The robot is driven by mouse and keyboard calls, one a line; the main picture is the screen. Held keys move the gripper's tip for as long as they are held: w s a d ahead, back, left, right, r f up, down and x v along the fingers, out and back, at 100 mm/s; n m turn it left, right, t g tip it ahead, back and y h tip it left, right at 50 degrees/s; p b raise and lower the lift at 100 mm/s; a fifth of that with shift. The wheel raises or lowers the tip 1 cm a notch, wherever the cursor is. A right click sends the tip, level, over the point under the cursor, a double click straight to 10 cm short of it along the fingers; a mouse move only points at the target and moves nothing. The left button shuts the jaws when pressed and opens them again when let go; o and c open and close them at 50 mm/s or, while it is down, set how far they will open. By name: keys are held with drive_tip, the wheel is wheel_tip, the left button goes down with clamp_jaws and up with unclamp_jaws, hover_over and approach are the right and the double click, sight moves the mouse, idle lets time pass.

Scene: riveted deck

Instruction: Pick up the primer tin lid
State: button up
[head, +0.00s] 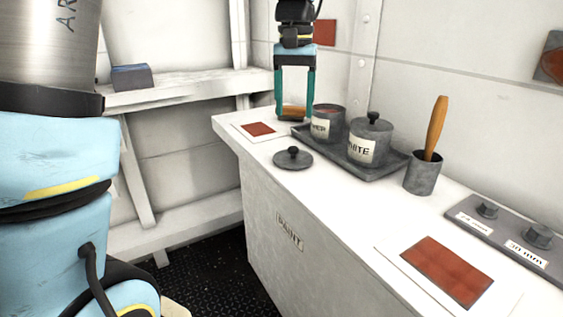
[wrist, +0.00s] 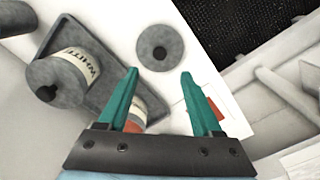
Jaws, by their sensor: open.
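The primer tin lid is a dark grey disc with a round knob (head: 292,158). It lies flat on the white bench top, in front of the tray. In the wrist view the lid (wrist: 160,48) lies beyond my fingertips, roughly between their lines. My gripper (head: 295,114) has teal fingers spread apart, pointing down near the bench's far end, behind the lid and apart from it. The wrist view shows my gripper (wrist: 160,74) with nothing held. The primer tin (head: 326,124) stands without a lid in the tray, its label partly hidden.
A grey tray (head: 353,172) also holds the white tin (head: 370,142), its lid on. A grey cup (head: 421,174) with a wooden-handled tool stands to the right. A red patch (head: 447,270) and a panel with knobs (head: 510,238) lie nearer. Bench around the lid is clear.

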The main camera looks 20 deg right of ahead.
sight(293, 148)
wheel_tip(293, 148, down, 9)
drive_tip(key=shift+s+a+f+p, duration=0.1)
drive_tip(key=shift+p, duration=0.35)
clamp_jaws()
idle(0.5)
